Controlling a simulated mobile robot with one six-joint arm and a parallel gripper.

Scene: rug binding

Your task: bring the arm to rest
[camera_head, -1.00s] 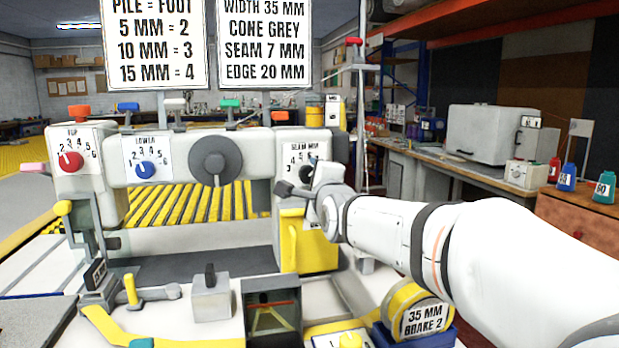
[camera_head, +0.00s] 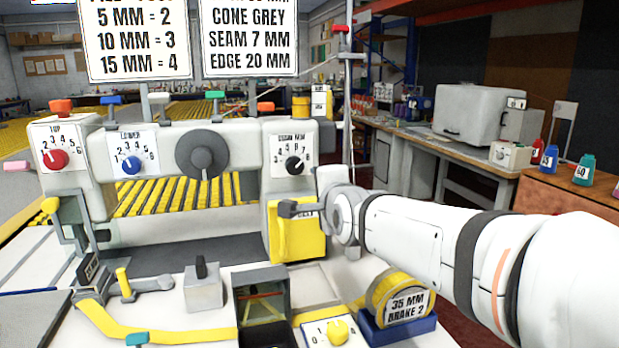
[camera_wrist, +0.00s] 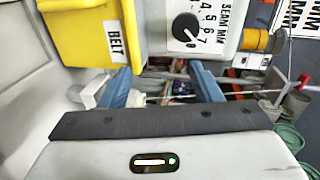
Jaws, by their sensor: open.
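My gripper (camera_head: 297,209) is at the right of the machine head in the head view, in front of the yellow belt cover (camera_head: 300,235) and below the black seam dial (camera_head: 294,165). In the wrist view my gripper (camera_wrist: 162,80) has its two blue fingers spread apart with nothing between them. The yellow belt cover (camera_wrist: 88,30) is at the upper left there and the seam dial (camera_wrist: 187,27) at the top, both beyond the fingers. I cannot tell whether the gripper touches the cover.
A tape roll marked 35 MM (camera_head: 402,302) stands on a blue base below my arm. A grey block with a lever (camera_head: 203,288) and a yellow knob (camera_head: 338,330) are on the machine bed. A workbench (camera_head: 450,155) stands at the back right.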

